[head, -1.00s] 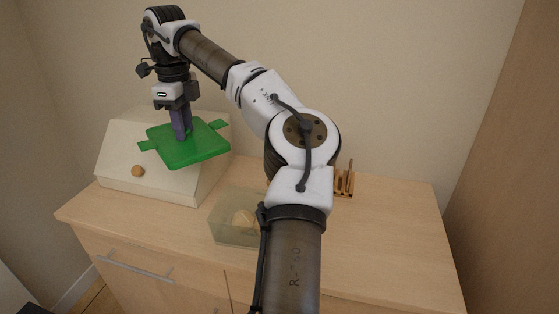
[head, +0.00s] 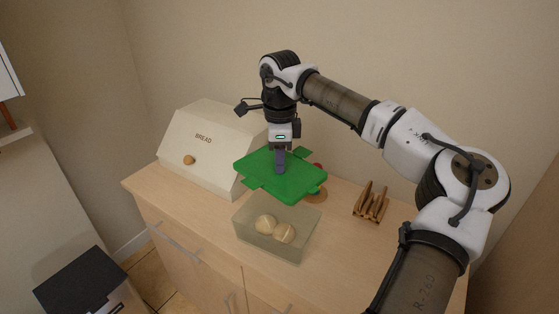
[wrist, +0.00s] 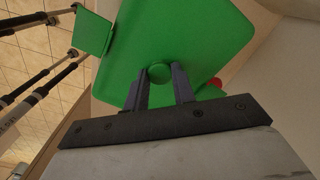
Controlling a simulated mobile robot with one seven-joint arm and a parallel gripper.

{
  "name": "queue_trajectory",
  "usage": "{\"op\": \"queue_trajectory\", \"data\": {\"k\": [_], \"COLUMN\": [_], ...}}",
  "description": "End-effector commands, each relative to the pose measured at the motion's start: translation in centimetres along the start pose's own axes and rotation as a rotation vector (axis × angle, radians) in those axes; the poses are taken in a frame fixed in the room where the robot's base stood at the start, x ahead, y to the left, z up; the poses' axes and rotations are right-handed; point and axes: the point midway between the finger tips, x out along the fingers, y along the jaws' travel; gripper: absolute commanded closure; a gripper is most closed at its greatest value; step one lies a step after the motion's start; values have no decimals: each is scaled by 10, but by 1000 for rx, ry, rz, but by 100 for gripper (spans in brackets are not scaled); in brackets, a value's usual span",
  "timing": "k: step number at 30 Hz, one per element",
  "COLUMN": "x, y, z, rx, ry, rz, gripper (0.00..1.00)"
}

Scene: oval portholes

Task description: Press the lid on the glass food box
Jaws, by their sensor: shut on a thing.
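The green lid (head: 296,182) has tabs on its edges and a round knob in the middle. My gripper (head: 281,160) is shut on the lid's knob (wrist: 159,72) from above, as the wrist view also shows. The lid hangs above and a little behind the glass food box (head: 279,250). The box is open, clear and rectangular, and stands on the wooden counter. Several round tan pieces of food (head: 272,228) lie in it. The lid hides part of the counter behind the box. In the wrist view the lid hides the box.
A cream bread bin (head: 213,148) with a round knob stands at the left back of the counter (head: 330,224). A wooden rack (head: 371,203) stands to the right of the lid. A red thing (head: 318,166) shows partly behind the lid. The wall is close behind.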

Motion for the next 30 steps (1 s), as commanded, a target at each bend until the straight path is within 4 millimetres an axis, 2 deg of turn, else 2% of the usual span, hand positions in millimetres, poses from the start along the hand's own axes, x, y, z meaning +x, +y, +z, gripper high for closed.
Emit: {"op": "queue_trajectory", "data": {"k": [1,3,10,20,30], "x": [-5,1,12,26,56], "y": [12,25,55,60,60], "z": [-1,1,5,6,6], "rx": [-55,-124,-262,-284,-282], "ry": [1,1,1,0,0], "rz": [2,2,1,0,0], "gripper": [97,97,97,97,97]}}
